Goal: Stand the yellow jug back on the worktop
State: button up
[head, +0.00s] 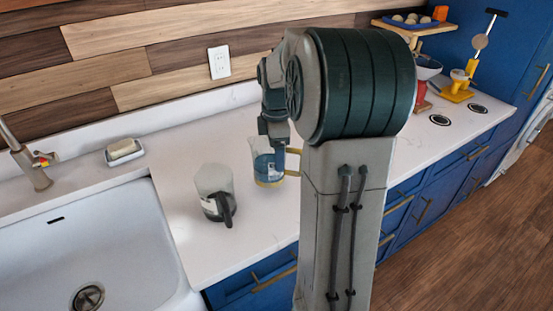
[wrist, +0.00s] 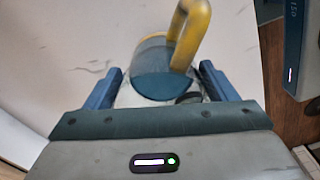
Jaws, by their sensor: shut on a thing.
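The yellow jug (head: 268,172) has clear sides, a yellow base and a yellow handle. It is upright, or nearly so, at the middle of the white worktop (head: 225,258). My gripper (head: 271,150) comes down on it from above and is shut on its body. In the wrist view the jug (wrist: 152,52) sits between the two blue fingers of my gripper (wrist: 160,88), with its yellow handle pointing away from my palm. I cannot tell whether its base touches the worktop. My arm hides the worktop to its right.
A clear jug with a dark handle (head: 215,193) stands close by on the left. A white sink (head: 130,235) and a soap dish (head: 124,153) lie further left. A juicer-like yellow thing (head: 457,92) and a shelf (head: 412,27) are at the far right. The front worktop is clear.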

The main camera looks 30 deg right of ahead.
jog(key=shift+f, duration=1.85)
jog(key=shift+f, duration=0.2)
jog(key=o, duration=1.4)
jog(key=shift+c, duration=0.2)
jog(key=shift+r, duration=0.1)
